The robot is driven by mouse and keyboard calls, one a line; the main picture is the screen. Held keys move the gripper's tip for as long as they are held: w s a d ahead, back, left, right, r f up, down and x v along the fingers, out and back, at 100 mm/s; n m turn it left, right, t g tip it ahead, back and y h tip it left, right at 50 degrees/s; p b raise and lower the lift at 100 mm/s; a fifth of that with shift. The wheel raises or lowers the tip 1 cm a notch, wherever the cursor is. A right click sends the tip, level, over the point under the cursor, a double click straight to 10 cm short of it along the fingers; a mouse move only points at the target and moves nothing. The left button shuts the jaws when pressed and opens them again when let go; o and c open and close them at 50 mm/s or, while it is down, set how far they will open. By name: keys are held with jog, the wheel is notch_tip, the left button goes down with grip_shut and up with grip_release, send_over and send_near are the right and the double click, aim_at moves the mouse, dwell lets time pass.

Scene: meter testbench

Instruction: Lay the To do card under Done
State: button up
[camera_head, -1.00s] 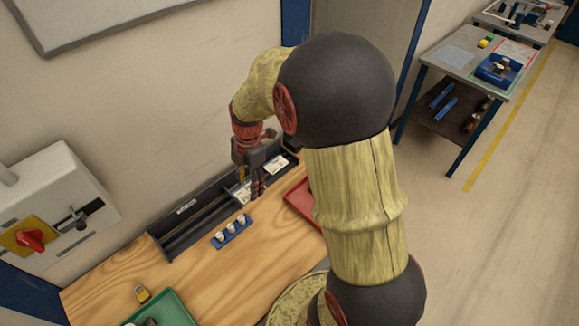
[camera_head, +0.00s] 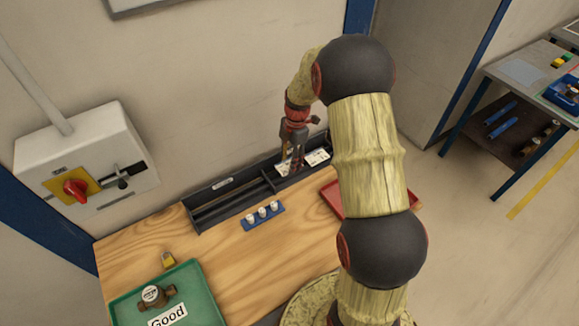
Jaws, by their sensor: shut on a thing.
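A long black rack (camera_head: 237,200) stands on the wooden bench against the wall. It has a lengthwise divider and a small white label (camera_head: 222,183) at its left part, too small to read. My gripper (camera_head: 296,169) points down over the rack's right part and is shut on a white card (camera_head: 284,169), partly hidden by the fingers. Another white card (camera_head: 317,157) lies just right of the fingers in the rack's right end. The writing on both cards is too small to read, so I cannot tell which headings they bear.
A blue holder (camera_head: 262,217) with several white pieces stands in front of the rack. A red tray (camera_head: 332,194) is partly behind my arm. A green tray (camera_head: 205,301) with a brass meter (camera_head: 153,295) and a "Good" label, and a yellow padlock (camera_head: 168,260), are front left.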

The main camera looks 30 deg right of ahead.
jog(key=shift+w+d+f, duration=0.15)
jog(key=shift+w+f, duration=0.15)
jog(key=shift+f, duration=0.1)
jog(key=shift+w+f+b, duration=0.15)
jog(key=shift+f+b, duration=0.15)
jog(key=shift+f, duration=1.35)
jog(key=shift+f, duration=0.1)
jog(key=shift+f, duration=0.1)
jog(key=o, duration=0.6)
jog(key=shift+c, duration=0.2)
